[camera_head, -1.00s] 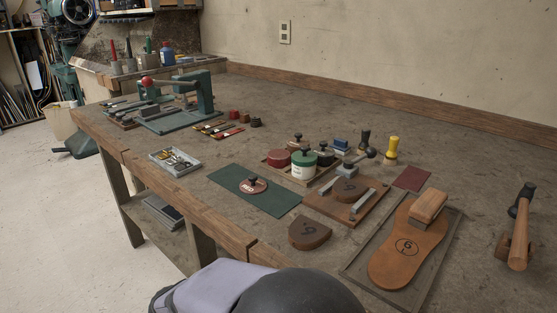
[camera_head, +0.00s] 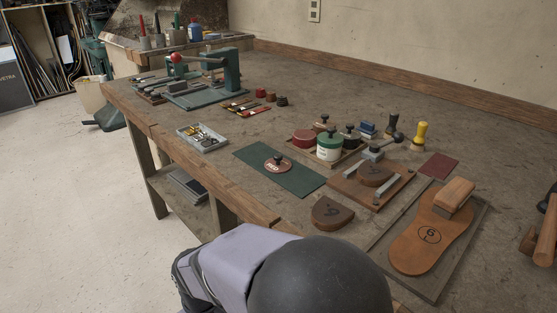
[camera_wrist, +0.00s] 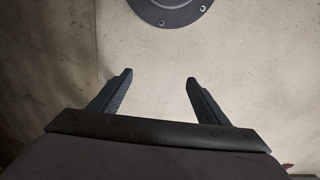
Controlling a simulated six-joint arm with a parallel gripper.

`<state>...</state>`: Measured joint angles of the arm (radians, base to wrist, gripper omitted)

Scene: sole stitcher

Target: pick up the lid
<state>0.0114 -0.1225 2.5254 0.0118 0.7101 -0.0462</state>
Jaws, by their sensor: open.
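My gripper (camera_wrist: 159,76) shows only in the wrist view. Its two fingers are apart with nothing between them, over a plain beige surface. The lid is not in the wrist view.
Right of the mat are a dark brown heel piece (camera_head: 333,213), a wooden clamp board (camera_head: 345,191) and a tan sole (camera_head: 415,240) on a flat tray. A grey parts tray (camera_head: 203,138) sits to the left. My arm covers the bottom middle of the head view.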

